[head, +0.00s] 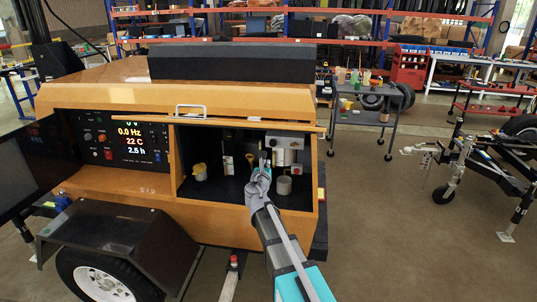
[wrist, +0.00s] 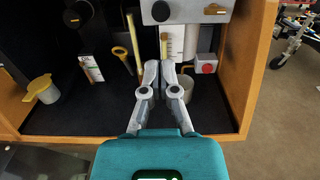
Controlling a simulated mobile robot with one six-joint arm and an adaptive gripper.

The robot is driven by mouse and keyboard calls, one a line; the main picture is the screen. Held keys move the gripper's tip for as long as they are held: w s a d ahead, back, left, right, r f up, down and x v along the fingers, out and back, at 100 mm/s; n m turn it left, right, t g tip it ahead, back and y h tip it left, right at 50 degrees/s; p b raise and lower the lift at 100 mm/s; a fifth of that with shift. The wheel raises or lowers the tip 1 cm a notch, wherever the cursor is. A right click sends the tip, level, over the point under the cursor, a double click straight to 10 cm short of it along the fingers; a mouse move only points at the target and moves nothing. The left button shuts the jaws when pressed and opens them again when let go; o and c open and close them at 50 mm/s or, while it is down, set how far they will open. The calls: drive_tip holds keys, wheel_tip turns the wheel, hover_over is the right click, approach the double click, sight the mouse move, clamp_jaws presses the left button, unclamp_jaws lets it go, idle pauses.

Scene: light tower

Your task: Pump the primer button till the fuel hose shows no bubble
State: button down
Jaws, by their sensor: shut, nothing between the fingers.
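My gripper (head: 262,164) is inside the open bay of the orange generator, in front of a white filter housing (head: 286,143). In the wrist view my gripper (wrist: 164,66) is shut and empty, its tips below a round black button (wrist: 160,11) on the white housing (wrist: 205,10). That button looks like the primer; the tips appear apart from it. A short amber tube (wrist: 164,42), possibly the fuel hose, stands just above the fingertips beside a marked white scale; its lower part is hidden. A longer pale yellow tube (wrist: 136,38) is to its left. I cannot make out any bubble.
A red button on a white box (wrist: 205,64) and a grey cup (wrist: 186,88) are close on the right. A yellow ring handle (wrist: 122,53), a small card (wrist: 91,68) and a yellow-capped filler (wrist: 40,88) are left. The bay's orange side wall (wrist: 250,60) bounds the right.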

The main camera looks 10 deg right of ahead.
sight(273, 144)
drive_tip(key=x, duration=1.4)
drive_tip(key=shift+x, duration=0.9)
drive_tip(key=shift+s, duration=0.1)
drive_tip(key=shift+s+a, duration=0.15)
drive_tip(key=shift+s, duration=0.35)
drive_tip(key=v, duration=1.3)
